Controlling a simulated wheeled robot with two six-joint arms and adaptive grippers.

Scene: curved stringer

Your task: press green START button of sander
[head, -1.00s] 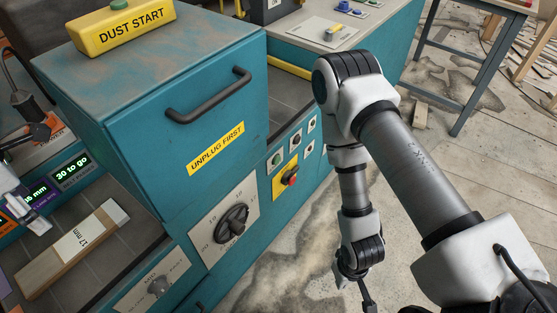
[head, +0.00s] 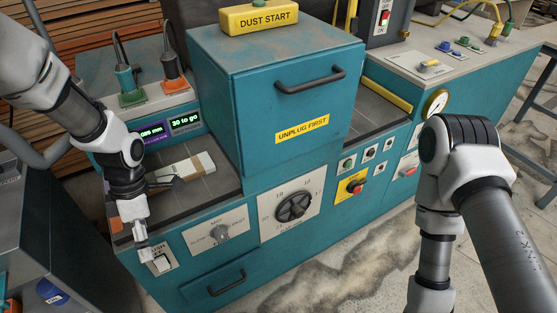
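The teal sander (head: 290,130) stands in the middle of the head view. A small green button (head: 348,162) is on a pale plate on its front, right of the large black dial and above a red knob on a yellow plate (head: 352,187). I cannot read its label.
A yellow DUST START box (head: 259,18) sits on the hood. A pale board (head: 185,172) lies on the bed at left. The hood handle (head: 310,79) juts out above the front panel. Stained floor (head: 330,270) lies open in front.

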